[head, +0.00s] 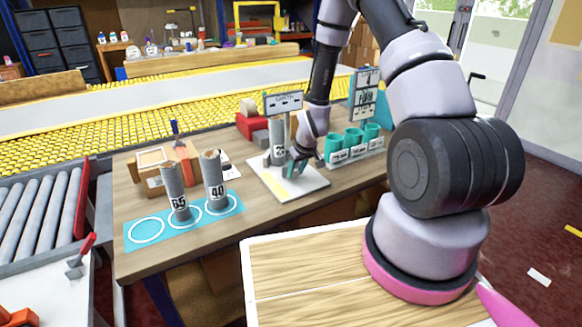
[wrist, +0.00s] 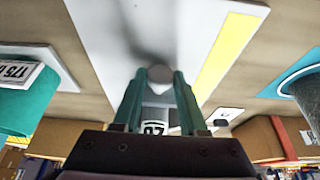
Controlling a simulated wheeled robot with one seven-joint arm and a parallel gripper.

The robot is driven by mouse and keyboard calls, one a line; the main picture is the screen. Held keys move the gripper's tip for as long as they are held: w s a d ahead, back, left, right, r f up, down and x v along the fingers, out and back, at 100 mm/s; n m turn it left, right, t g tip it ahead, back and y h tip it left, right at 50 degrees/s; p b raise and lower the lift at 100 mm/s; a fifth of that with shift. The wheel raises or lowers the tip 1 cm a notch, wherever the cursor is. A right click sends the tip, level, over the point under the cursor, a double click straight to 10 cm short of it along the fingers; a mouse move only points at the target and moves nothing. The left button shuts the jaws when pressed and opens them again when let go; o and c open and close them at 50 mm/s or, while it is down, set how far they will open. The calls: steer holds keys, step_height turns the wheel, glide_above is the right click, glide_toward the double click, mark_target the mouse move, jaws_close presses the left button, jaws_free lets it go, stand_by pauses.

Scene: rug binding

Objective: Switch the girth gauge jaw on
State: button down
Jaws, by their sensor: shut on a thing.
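The girth gauge has a white base plate (head: 302,192) with a yellow strip and a dark-lettered sign (head: 283,102) above it. A grey roll (head: 277,132) with a number label stands upright at the gauge. My gripper (head: 296,168) is low over the plate, at the roll's right side. In the wrist view, its teal fingers (wrist: 158,92) are shut on a grey labelled piece (wrist: 156,112), whose number is upside down and partly hidden. The white plate (wrist: 130,30) and yellow strip (wrist: 228,52) lie beyond the fingertips. The gauge's jaw and any switch on it cannot be made out.
Grey rolls marked 65 (head: 174,190) and 40 (head: 213,178) stand on a blue mat (head: 135,236) with white rings. Teal cups (head: 354,138) stand right of the plate. A red tape dispenser (head: 250,124) and cardboard boxes (head: 152,160) are behind.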

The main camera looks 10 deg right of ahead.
steer(key=shift+s+d, duration=0.15)
steer(key=shift+s, duration=0.35)
steer(key=shift+c, duration=2.3)
jaws_free()
steer(key=shift+s, duration=0.1)
steer(key=shift+r, duration=0.15)
steer(key=v, duration=1)
steer(key=shift+r, duration=0.2)
steer(key=shift+s+d, duration=0.1)
